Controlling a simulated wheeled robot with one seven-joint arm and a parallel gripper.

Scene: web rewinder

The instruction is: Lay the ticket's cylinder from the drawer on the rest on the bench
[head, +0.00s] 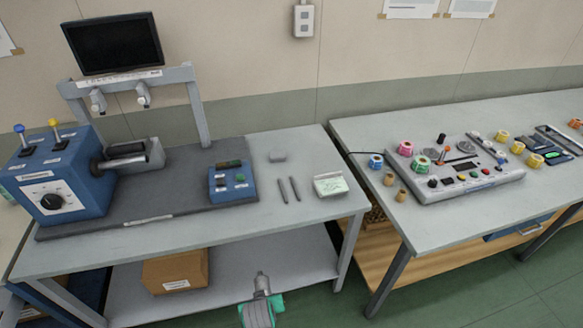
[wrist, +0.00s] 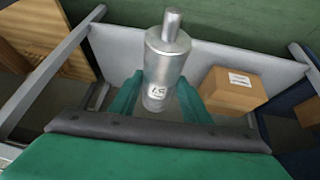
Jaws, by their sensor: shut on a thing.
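My gripper (wrist: 157,100) is shut on a silver metal cylinder (wrist: 168,62), with one green finger on each side. The cylinder has a narrower stub at its far end and a white label that I cannot read surely. In the head view the cylinder (head: 262,283) shows as a small tip above my green gripper (head: 261,302), low in front of the left bench (head: 190,232). Two short dark parallel bars (head: 288,189), perhaps the rest, lie on that bench, apart from the cylinder. A blue drawer front (head: 515,229) is under the right bench.
A blue control box (head: 232,181) and a small white tray (head: 330,185) flank the bars. A cardboard box (head: 175,270) stands on the lower shelf. The bench's front edge lies between my gripper and the top.

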